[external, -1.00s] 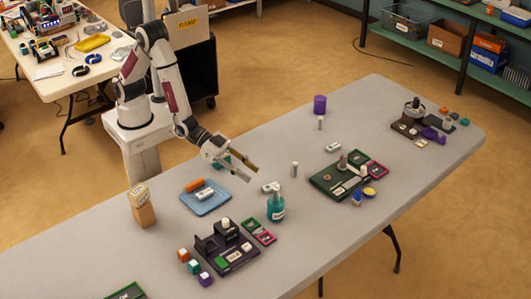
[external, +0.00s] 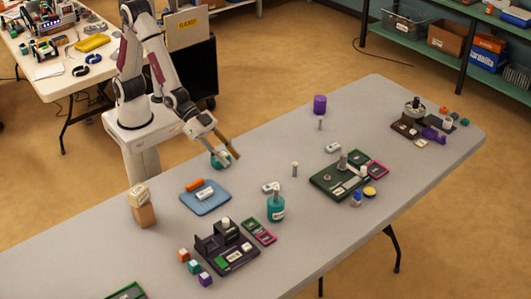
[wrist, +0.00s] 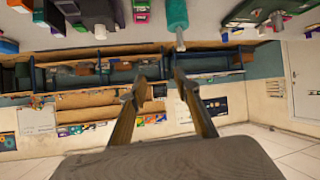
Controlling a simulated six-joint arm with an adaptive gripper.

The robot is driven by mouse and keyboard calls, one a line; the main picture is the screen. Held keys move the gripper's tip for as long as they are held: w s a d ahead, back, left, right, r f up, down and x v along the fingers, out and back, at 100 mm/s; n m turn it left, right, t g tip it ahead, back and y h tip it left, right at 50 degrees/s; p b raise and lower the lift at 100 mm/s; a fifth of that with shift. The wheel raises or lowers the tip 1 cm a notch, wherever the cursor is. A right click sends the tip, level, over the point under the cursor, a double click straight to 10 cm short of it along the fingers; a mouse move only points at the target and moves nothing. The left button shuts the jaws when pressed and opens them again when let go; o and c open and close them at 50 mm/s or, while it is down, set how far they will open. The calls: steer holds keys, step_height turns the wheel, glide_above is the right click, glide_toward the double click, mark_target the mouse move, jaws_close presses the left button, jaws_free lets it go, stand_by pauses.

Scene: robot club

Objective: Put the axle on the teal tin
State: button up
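The teal tin (external: 276,211) stands upright near the table's middle with a pale label on its side. A thin grey rod, which looks like the axle (external: 277,190), stands upright on its top. In the wrist view the scene is inverted: the teal tin (wrist: 176,14) hangs at the top edge, with the axle (wrist: 180,43) pointing down from it. My gripper (external: 229,157) is up and left of the tin, clear of it. Its two fingers are apart with nothing between them, as the wrist view also shows (wrist: 159,82).
A teal round item (external: 221,161) sits by my fingertips. A blue tray (external: 213,208) holds orange and white pieces. A grey cylinder (external: 295,169) and a white piece (external: 268,187) stand near the tin. A dark organiser (external: 232,264) lies in front, a green one (external: 325,184) right.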

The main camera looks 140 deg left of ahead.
steer(key=s+d+r+m+g+h, duration=0.1)
steer(key=s+d+r, duration=0.2)
steer(key=s, duration=0.5)
steer(key=s+d+r+m+g+h, duration=0.15)
steer(key=s+r, duration=0.25)
steer(key=s, duration=0.5)
steer(key=s+d+r+g, duration=0.2)
steer(key=s+d+r, duration=0.1)
steer(key=s, duration=0.5)
steer(key=s+g, duration=0.1)
steer(key=s, duration=1.2)
steer(key=shift+a+f+m, duration=0.35)
steer(key=shift+m, duration=0.1)
